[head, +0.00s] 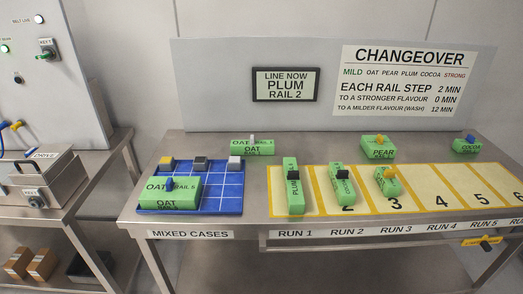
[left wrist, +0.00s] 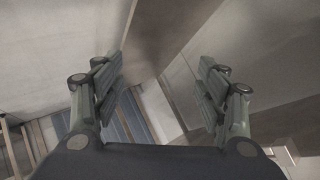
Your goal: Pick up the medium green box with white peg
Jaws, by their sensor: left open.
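The green box with a white peg (head: 252,148) stands at the back of the table, behind the blue tray's right edge. It is marked OAT, and its white peg (head: 253,138) points up from the top. Nothing touches it. My left gripper (left wrist: 162,92) shows only in the left wrist view, with its two fingers wide apart and nothing between them. The green box cannot be made out in that view. Neither gripper shows in the head view, so how far my left gripper is from the box cannot be told.
A blue tray (head: 226,205) holds a large blue-pegged OAT box (head: 172,191) and small cubes. Green boxes stand on runs 1 (head: 294,190), 2 (head: 343,184) and 3 (head: 387,183). PEAR (head: 378,148) and COCOA (head: 466,147) boxes stand behind. Runs 4 to 6 are clear.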

